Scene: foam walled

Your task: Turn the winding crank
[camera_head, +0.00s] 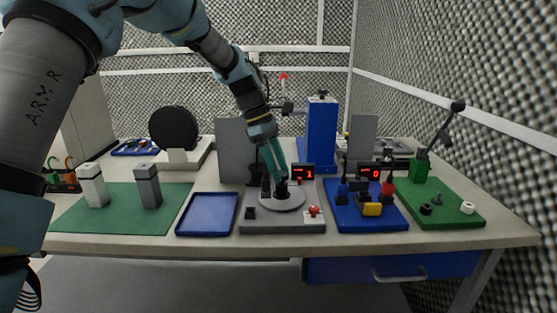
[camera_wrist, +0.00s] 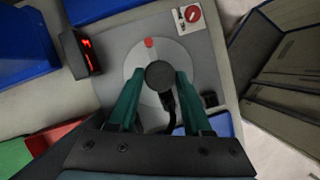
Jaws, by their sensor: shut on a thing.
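The winding crank stands on a grey board (camera_head: 262,227) near the front middle of the table. It has a pale round disc (camera_head: 290,205) with a red mark (camera_wrist: 149,43) near its rim in the wrist view. A dark round crank knob (camera_wrist: 160,76) shows over the disc. My gripper (camera_head: 281,188) comes down from above, and its green fingers are closed on either side of the knob. A small counter display (camera_head: 303,173) behind the disc reads 1 in red. The fingers and knob hide part of the disc and crank arm.
An empty blue tray (camera_head: 207,214) lies left of the grey board, and a blue board (camera_head: 366,219) with switches stands right. A tall grey panel (camera_head: 232,152) and a blue column (camera_head: 322,137) rise behind. A red-and-white switch (camera_head: 313,211) sits on the board's front right.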

